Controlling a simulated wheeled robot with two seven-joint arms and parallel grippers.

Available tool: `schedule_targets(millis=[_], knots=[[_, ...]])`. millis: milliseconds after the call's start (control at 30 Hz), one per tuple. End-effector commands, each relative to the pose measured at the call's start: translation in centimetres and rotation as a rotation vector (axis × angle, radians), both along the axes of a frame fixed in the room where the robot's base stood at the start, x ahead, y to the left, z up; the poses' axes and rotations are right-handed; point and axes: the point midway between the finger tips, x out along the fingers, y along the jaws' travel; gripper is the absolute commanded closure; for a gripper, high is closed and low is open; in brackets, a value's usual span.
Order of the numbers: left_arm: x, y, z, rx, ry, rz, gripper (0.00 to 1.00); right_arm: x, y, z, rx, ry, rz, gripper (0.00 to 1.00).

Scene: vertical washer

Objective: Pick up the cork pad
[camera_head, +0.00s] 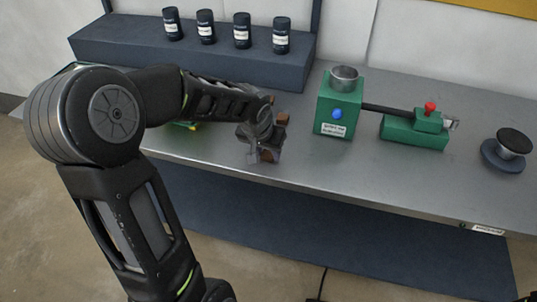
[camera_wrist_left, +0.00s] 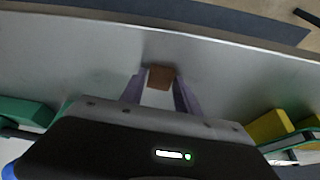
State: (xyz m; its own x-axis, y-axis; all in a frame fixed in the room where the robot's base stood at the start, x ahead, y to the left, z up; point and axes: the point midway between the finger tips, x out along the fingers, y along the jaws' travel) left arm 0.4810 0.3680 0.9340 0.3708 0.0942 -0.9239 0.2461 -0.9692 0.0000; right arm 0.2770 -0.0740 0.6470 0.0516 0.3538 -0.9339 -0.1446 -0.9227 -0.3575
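The cork pad (camera_wrist_left: 161,77) is a small brown block between the fingertips of my left gripper (camera_wrist_left: 158,88) in the left wrist view. The right-hand finger looks close against it; contact on the other side is unclear. In the head view my left gripper (camera_head: 262,150) is low over the metal table near its front edge, pointing down. A brown patch (camera_head: 268,155) shows between its fingers there, mostly hidden by them. I cannot tell whether the fingers grip the pad or only stand around it. My right gripper is not in view.
The table (camera_head: 390,180) has a green box with a metal cup (camera_head: 338,105), a green block with a red knob (camera_head: 414,132) and a black-topped round tool (camera_head: 513,142) to the right. Several dark canisters stand on a raised shelf (camera_head: 130,40) behind. My left arm hides the table's left part.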

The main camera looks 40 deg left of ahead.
Motion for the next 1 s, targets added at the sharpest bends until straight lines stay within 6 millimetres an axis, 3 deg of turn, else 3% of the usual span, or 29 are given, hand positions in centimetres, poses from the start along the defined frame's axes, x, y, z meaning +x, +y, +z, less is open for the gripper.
schedule_targets(millis=[433, 767, 1000], knots=[[0.0, 0.0, 0.0, 0.000, 0.000, 0.000, 1.00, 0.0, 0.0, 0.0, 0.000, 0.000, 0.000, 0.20], [0.0, 0.0, 0.1, 0.000, -0.001, 0.000, 1.00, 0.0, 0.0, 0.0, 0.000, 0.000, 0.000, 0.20], [0.1, 0.0, 2.7, 0.001, -0.005, 0.000, 1.00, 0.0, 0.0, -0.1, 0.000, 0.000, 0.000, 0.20]])
